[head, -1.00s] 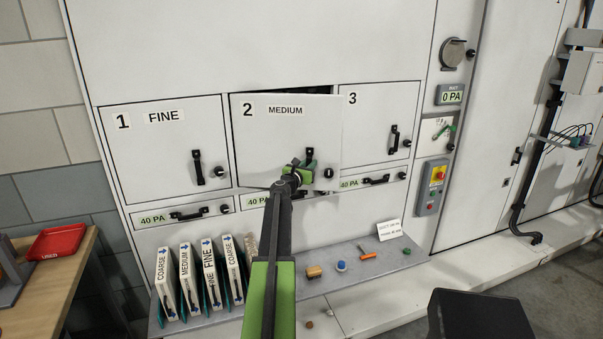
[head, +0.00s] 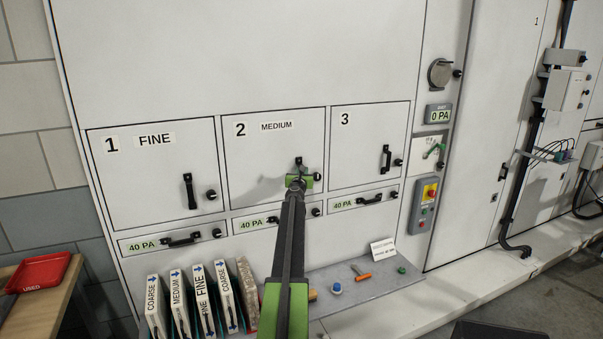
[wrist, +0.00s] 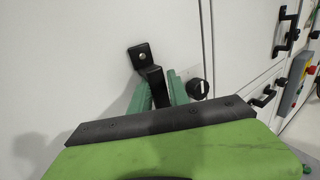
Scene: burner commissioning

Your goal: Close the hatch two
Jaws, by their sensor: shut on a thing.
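Hatch two (head: 258,155), marked "2 MEDIUM", is a white door in the middle of a row of three. It now lies flush in its frame, with no gap showing at its top edge. Its black handle (head: 298,163) is near the right side, and in the wrist view the handle (wrist: 149,68) stands between my green fingers. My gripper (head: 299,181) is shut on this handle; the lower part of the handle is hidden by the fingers. A black knob (wrist: 198,89) sits just right of the handle, and my gripper mostly hides it in the head view.
Hatch one (head: 150,185) and hatch three (head: 362,150) are flat in their frames on either side. Below are small drawers with "40 PA" labels (head: 253,224). A grey shelf (head: 385,286) holds upright filters (head: 203,298) and small parts. A red tray (head: 40,273) lies at the left.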

